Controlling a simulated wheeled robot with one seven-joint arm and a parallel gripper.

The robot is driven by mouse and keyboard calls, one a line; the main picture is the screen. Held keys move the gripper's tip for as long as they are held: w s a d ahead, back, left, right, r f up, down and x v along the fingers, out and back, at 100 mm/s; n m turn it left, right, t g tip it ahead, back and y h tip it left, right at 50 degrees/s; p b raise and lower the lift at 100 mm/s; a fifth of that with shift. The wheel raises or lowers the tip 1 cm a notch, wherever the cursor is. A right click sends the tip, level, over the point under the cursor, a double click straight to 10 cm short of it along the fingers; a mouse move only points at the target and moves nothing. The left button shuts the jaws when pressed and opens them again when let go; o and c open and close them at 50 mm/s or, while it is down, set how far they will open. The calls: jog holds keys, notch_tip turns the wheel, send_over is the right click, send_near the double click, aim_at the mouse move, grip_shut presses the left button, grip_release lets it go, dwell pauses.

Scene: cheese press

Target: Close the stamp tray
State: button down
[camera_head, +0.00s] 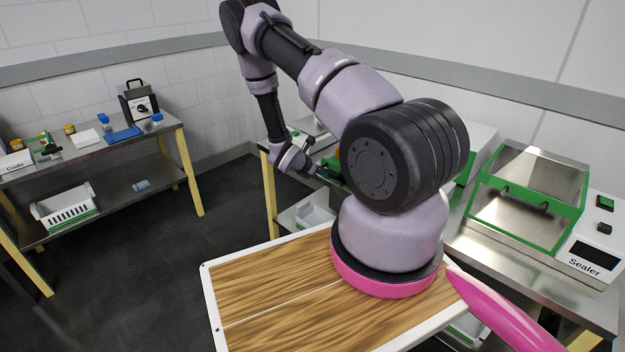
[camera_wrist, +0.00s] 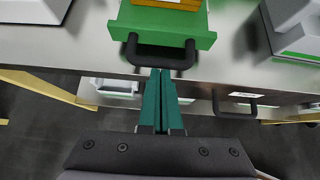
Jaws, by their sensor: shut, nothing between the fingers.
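A green tray (camera_wrist: 205,39) with a black bar handle (camera_wrist: 135,58) sits at the top of the wrist view, on the steel table. Its front with the handle faces my gripper, and an orange-yellow thing shows in it at the picture's top edge. I take it for the stamp tray; its far part is out of view. My gripper (camera_wrist: 160,73) has its two teal fingers together and empty, the tips at the middle of the handle bar. I cannot tell whether they touch it. In the head view my gripper (camera_head: 322,172) is small beside the table, and my arm hides most of the tray area.
Grey-white devices stand on both sides of the tray, one with a green base (camera_wrist: 300,57). A lower shelf with a black handle (camera_wrist: 235,108) lies below. The sealer (camera_head: 585,262) stands at the right of the head view. A side table (camera_head: 160,135) stands at left, with open floor between.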

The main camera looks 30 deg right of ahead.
jog(key=w+d, duration=0.1)
jog(key=d, duration=0.3)
jog(key=w+d, duration=0.1)
jog(key=d, duration=0.2)
jog(key=shift+w+d, duration=0.1)
jog(key=shift+w, duration=0.2)
jog(key=shift+d+r, duration=0.1)
jog(key=shift+d, duration=0.2)
